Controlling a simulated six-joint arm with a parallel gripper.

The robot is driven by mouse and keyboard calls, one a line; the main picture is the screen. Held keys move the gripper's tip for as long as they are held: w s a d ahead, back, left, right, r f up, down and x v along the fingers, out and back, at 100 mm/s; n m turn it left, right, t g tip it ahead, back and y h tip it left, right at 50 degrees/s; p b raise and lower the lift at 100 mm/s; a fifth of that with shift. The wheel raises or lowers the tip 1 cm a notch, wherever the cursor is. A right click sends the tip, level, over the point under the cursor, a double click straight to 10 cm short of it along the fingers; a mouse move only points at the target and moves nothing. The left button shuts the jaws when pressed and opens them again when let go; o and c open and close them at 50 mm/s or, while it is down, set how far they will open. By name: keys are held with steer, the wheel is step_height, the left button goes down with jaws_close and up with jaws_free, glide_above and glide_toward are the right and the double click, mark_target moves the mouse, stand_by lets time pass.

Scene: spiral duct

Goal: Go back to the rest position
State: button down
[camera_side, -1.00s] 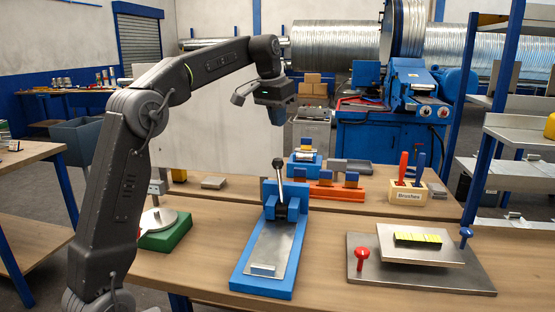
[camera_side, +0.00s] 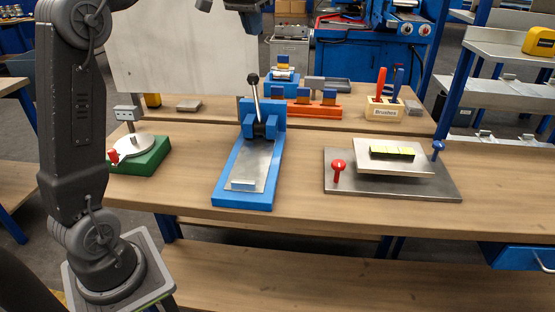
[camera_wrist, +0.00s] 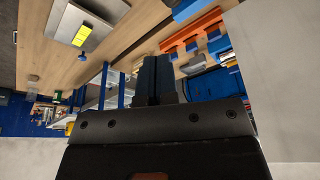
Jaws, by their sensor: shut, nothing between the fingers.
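My gripper (camera_side: 252,22) shows at the top edge of the side view, cut off above. It hangs in the air above the blue lever fixture (camera_side: 228,188), apart from it. In the wrist view the two dark fingers (camera_wrist: 157,78) lie together, with nothing between them. Most of my upper arm is out of the side view.
A steel plate (camera_side: 448,188) with a red and a blue knob carries a raised plate with yellow blocks (camera_side: 392,153). A green base (camera_side: 150,163) with a round disc stands left. An orange rack (camera_side: 312,110) and a brush holder (camera_side: 384,107) stand behind. The front bench is clear between fixtures.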

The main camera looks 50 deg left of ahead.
steer(key=s+d+f+m+t, duration=0.1)
steer(key=s+d+f, duration=0.4)
steer(key=s+d, duration=0.8)
steer(key=s+d+f+m+t, duration=0.1)
steer(key=s+d+f, duration=0.4)
steer(key=s+f, duration=0.6)
steer(key=shift+f+m+h, duration=0.3)
steer(key=shift+h, duration=0.1)
steer(key=shift+w, duration=0.1)
